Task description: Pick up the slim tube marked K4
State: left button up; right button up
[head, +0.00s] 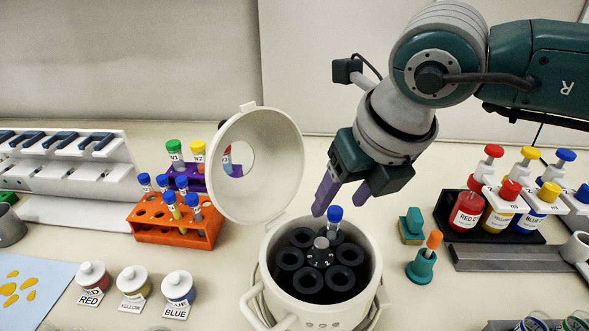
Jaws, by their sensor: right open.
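A slim tube with a blue cap (335,214) stands in a rear slot of the black rotor (289,258) inside the open white centrifuge (274,238). No K4 mark can be read on it; its lower part is hidden in the slot. My right gripper (341,202) is open, its purple fingers pointing down just above and around the cap in the picture. I cannot tell whether they touch it. Several slim blue-capped tubes stand in the orange rack (178,236), their marks too small to read. My left gripper is not in view.
The raised round centrifuge lid (262,140) stands left of my right gripper and partly hides the purple rack (208,181). A teal holder with an orange-tipped item (421,266) stands right of the centrifuge. Dropper bottles (466,209) stand farther right. Three labelled jars (132,284) stand front left.

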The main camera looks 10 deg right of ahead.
aim_at(336, 211)
jog(key=shift+x, duration=2.35)
jog(key=shift+d, duration=0.15)
grip_shut()
